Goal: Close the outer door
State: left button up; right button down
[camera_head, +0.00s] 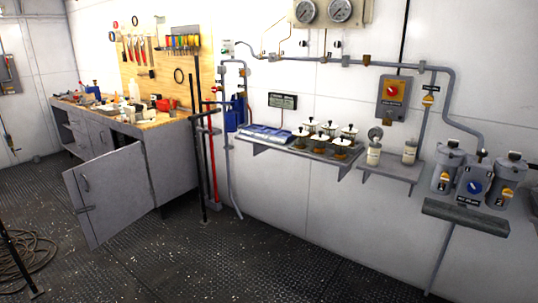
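A grey cabinet door (115,190) stands swung open into the room at the near end of the workbench. Its hinge side is at the right, against the grey bench cabinet (175,165). Its free edge is at the left, with a dark handle (85,184) and a latch-like bar (85,209) close to that edge. The opening behind the door is mostly hidden by the door itself. The other bench fronts (85,130) farther left look shut, apart from an open shelf bay. Neither of my grippers shows in the head view.
Dark posts and a red pipe (212,165) stand just right of the bench. A coiled cable (25,255) lies on the floor at left beside a dark upright (20,260). Wall shelves with jars (330,140) and filter units are at right. The riveted floor (200,260) before the door is clear.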

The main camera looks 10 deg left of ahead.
aim_at(117, 182)
jog(key=i+j+u, duration=0.3)
jog(key=i, duration=0.25)
jog(key=i+j+u, duration=0.25)
jog(key=i, duration=0.35)
jog(key=i+j+u, duration=0.15)
jog(key=j, duration=0.3)
jog(key=i+j+u, duration=0.15)
jog(key=j, duration=0.3)
jog(key=i+j+u, duration=0.15)
jog(key=i+j, duration=0.2)
